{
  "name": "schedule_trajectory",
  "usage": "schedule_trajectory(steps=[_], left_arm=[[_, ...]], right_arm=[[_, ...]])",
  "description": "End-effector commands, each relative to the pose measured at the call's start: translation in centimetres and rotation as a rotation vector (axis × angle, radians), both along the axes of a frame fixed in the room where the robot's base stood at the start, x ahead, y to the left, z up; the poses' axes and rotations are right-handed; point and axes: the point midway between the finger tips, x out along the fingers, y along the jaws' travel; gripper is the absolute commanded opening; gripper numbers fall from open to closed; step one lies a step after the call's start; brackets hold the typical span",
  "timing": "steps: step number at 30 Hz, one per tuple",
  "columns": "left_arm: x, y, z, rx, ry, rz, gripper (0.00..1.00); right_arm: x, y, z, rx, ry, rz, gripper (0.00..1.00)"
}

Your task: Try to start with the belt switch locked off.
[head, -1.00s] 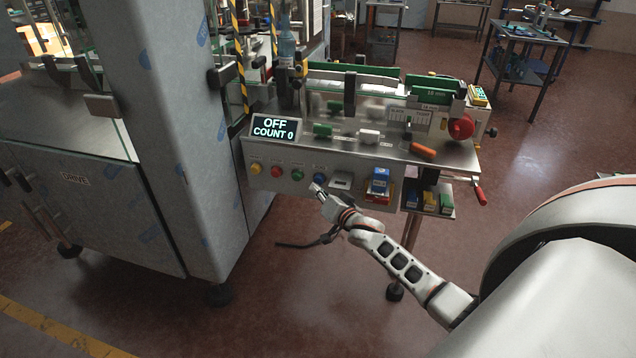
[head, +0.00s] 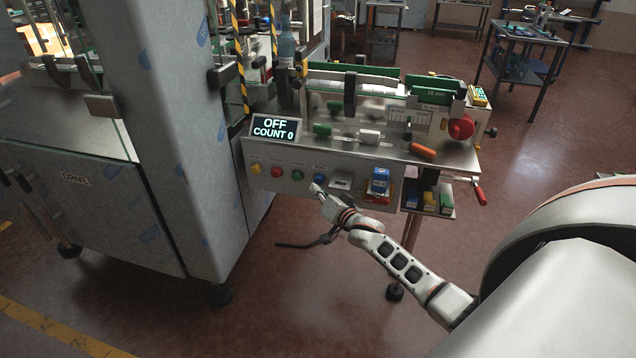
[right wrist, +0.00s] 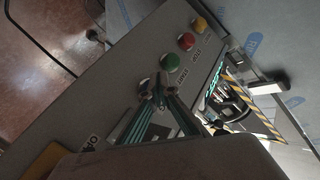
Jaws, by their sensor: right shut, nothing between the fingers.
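The control panel's front face (head: 270,184) carries yellow (head: 256,169), red (head: 276,171), green (head: 297,174) and blue (head: 319,179) buttons in a row. The display (head: 274,128) above reads OFF, COUNT 0. A blue block (head: 380,178) sits over a red part on the panel, right of the buttons; I cannot tell whether it is a lock. My right gripper (head: 315,188) is shut and empty, its tips at the blue button. In the right wrist view the fingertips (right wrist: 158,84) lie just past the green button (right wrist: 169,62) and partly cover that spot; contact is unclear. My left gripper is out of view.
A red handwheel (head: 460,129) and a red-handled crank (head: 480,192) are at the panel's right end. An orange cylinder (head: 423,151) lies on the top. A small tray with coloured boxes (head: 428,201) hangs below. The grey machine cabinet (head: 165,130) stands left.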

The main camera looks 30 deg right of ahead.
Motion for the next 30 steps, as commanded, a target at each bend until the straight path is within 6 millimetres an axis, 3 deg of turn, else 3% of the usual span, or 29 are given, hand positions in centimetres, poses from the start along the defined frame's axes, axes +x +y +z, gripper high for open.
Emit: schedule_trajectory(steps=[30], left_arm=[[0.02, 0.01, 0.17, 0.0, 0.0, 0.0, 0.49]], right_arm=[[0.75, -0.87, 0.0, 0.0, 0.0, 0.0, 0.0]])
